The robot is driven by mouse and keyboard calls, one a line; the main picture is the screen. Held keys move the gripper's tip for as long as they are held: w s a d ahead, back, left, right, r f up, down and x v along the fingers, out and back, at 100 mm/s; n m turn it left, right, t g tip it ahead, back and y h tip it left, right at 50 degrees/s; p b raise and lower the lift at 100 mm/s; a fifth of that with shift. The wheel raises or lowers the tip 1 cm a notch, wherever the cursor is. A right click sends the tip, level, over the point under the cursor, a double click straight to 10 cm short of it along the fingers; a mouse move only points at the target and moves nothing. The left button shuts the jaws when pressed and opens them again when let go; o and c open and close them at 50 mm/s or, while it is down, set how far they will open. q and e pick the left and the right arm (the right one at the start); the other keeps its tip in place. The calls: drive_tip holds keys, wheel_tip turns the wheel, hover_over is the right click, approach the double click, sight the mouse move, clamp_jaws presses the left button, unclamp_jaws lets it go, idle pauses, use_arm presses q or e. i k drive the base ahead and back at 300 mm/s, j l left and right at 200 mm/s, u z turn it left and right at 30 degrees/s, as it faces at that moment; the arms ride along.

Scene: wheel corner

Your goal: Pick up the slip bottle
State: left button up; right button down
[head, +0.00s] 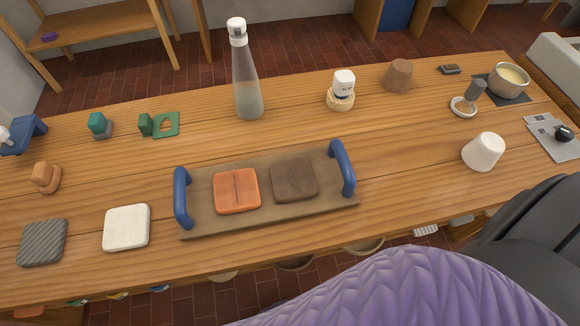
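A tall clear bottle (246,80) with a white cap stands upright at the back of the wooden table, left of centre. It holds some pale liquid at the bottom. A small white container with dark print (344,82) sits on a round tan base (340,100) to its right. I cannot read the print or tell for certain which of the two is the slip bottle. Neither of my grippers shows in the head view. Nothing is seen touching either container.
A tray (310,209) with blue handles holds an orange tile (236,190) and a brown tile (294,179) in front of the tall bottle. A brown cup-like block (398,76) stands right of the small container. The table's middle right is clear.

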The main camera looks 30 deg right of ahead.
sight(343, 82)
drive_tip(key=z, duration=1.25)
